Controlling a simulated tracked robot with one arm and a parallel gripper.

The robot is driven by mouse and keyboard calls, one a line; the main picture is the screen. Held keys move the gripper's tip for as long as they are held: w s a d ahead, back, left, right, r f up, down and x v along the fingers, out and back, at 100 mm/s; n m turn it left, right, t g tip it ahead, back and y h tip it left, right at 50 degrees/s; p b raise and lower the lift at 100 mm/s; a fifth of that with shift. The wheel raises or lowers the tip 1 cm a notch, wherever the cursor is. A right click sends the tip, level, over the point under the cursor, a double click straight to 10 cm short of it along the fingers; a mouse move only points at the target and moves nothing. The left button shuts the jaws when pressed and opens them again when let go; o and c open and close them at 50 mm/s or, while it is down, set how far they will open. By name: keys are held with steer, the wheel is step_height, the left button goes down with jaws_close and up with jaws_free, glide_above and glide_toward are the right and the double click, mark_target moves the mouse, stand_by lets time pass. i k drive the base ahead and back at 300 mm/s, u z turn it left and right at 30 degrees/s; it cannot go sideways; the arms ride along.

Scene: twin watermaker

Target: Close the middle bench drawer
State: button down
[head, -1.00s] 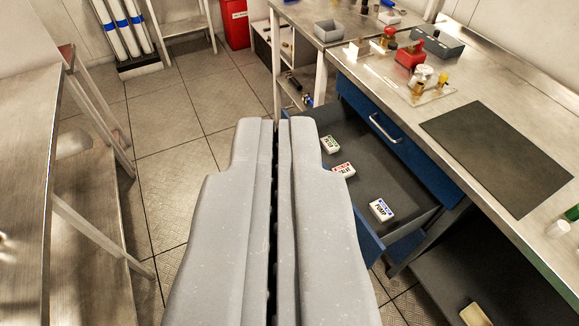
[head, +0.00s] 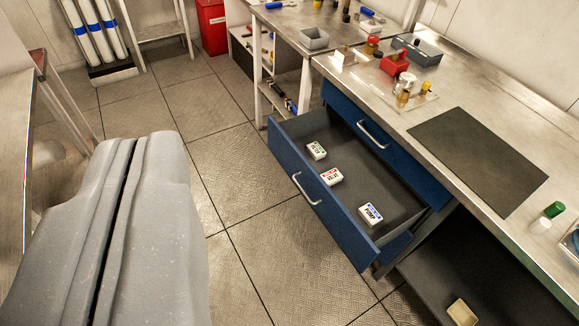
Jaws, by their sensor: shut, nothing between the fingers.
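The middle bench drawer (head: 335,209) is blue-fronted with a silver bar handle (head: 307,189) and stands pulled out from the bench. Three small white labelled boxes lie in its dark tray: one with green marking (head: 316,151), one with red marking (head: 331,177) and one with blue marking (head: 370,214). A closed blue drawer front (head: 385,143) with its own handle shows above it, under the worktop. My gripper (head: 152,140) is shut and empty at the lower left, to the left of the open drawer's front and apart from it in the picture.
The steel worktop (head: 395,107) holds a dark mat (head: 478,159), a red part (head: 397,62) and small fittings. Another bench (head: 12,150) stands at the left edge. Clear tiled floor (head: 238,205) lies between my gripper and the drawer.

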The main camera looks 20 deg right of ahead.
mark_target(368, 179)
steer(key=u, duration=0.05)
steer(key=i, duration=1.15)
steer(key=z, duration=0.75)
